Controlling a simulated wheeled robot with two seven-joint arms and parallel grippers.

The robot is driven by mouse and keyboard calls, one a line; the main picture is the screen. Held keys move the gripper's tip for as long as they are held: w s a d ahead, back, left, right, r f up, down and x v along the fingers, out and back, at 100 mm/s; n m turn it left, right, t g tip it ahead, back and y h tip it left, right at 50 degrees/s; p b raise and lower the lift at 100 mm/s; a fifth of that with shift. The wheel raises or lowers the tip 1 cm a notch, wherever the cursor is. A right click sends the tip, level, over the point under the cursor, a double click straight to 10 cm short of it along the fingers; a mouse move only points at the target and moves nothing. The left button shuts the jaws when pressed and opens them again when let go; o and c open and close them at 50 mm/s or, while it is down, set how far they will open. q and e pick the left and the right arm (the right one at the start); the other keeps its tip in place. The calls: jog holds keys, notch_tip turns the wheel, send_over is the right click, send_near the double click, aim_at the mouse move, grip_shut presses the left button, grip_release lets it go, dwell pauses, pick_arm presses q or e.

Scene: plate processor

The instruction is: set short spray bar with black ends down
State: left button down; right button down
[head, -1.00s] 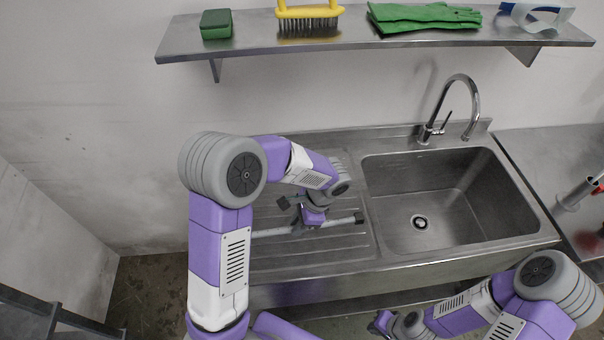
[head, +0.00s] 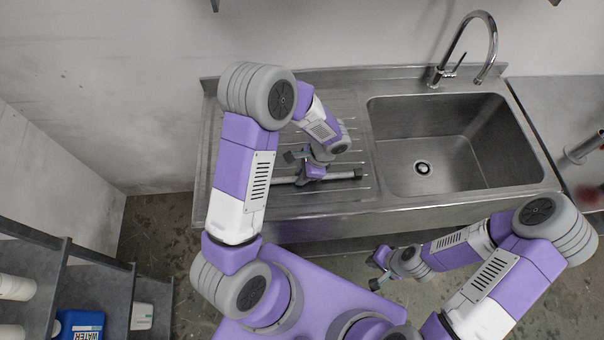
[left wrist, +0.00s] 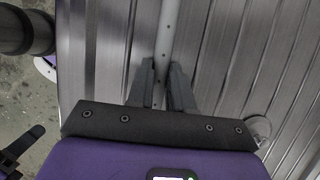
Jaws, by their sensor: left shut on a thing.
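The short spray bar (head: 340,174) is a grey tube with a black end, lying crosswise over the ribbed drainboard (head: 228,150). My left gripper (head: 302,178) is shut on the bar near its middle, low over the drainboard. In the left wrist view the bar (left wrist: 166,38) runs up between the two fingers (left wrist: 165,88). I cannot tell whether the bar touches the drainboard. Its left end is hidden behind my left arm in the head view. My right gripper (head: 378,268) hangs in front of the sink unit, apart from the bar; its jaw state is unclear.
The sink basin (head: 430,150) with its tap (head: 465,48) lies right of the drainboard. A shelf rack (head: 98,262) with a blue container (head: 80,325) stands at lower left. The drainboard's front edge (head: 300,218) is close to the bar.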

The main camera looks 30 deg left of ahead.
pick_arm(q)
jog(key=c, duration=1.5)
grip_release()
jog(key=shift+f, duration=0.15)
jog(key=o, duration=0.5)
jog(key=p+v, duration=0.1)
jog(key=v, duration=1.1)
jog(key=shift+r, duration=0.3)
